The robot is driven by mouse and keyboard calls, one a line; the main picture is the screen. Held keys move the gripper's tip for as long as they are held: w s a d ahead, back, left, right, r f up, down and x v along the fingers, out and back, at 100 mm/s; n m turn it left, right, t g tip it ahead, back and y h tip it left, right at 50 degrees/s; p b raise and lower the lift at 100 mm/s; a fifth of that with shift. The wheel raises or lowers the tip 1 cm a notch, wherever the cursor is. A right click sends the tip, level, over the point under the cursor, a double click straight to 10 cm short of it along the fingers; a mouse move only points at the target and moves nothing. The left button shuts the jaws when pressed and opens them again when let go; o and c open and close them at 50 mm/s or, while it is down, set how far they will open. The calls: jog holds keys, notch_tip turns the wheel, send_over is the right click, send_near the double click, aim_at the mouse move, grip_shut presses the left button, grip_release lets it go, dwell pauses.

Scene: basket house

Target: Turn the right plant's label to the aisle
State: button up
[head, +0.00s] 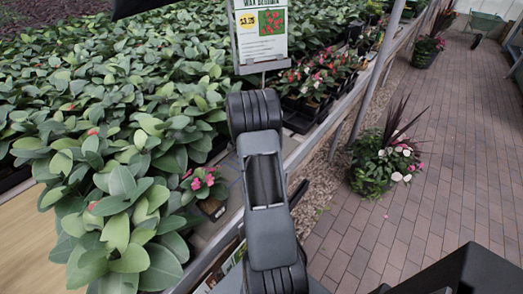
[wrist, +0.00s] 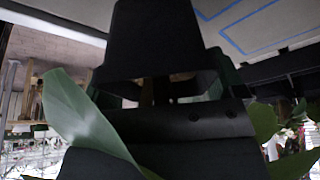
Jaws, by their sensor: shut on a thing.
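Large-leaved green plants (head: 125,220) crowd the bench at the left in the head view. My arm covers the middle of that view and hides what lies behind it, and I cannot make out my gripper there. In the wrist view my gripper (wrist: 160,90) is dark and shut on a plant, with a broad green leaf (wrist: 80,115) beside it at the left. The held part is mostly hidden behind the gripper body. I cannot make out a label on this plant or which way it faces.
A small pink-flowered plant (head: 205,184) sits at the bench edge, left of my arm. A price sign (head: 261,30) stands ahead, with potted pink flowers (head: 318,78) to its right. A large flower planter (head: 385,165) stands on the brick aisle (head: 430,190), which is otherwise mostly clear.

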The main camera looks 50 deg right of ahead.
jog(key=m+g+y+p, duration=0.1)
jog(key=m+p, duration=0.1)
jog(key=m, duration=0.2)
jog(key=shift+d+r, duration=0.1)
jog(key=shift+f+m+y+b, duration=0.3)
jog(key=shift+m+b, duration=0.2)
jog(key=shift+b, duration=0.1)
jog(key=shift+r+m+g+y+b, duration=0.1)
jog(key=shift+m+g+y+b, duration=0.3)
jog(key=shift+m, duration=0.85)
jog(key=shift+r+m+g+y+b, duration=0.1)
jog(key=shift+m+y+b, duration=0.55)
jog(key=shift+m, duration=0.6)
jog(key=shift+f+b, duration=0.2)
jog(key=shift+b, duration=0.2)
jog(key=o, duration=0.8)
jog(key=shift+r, duration=0.1)
jog(key=v, duration=1.3)
jog(key=shift+r, duration=0.3)
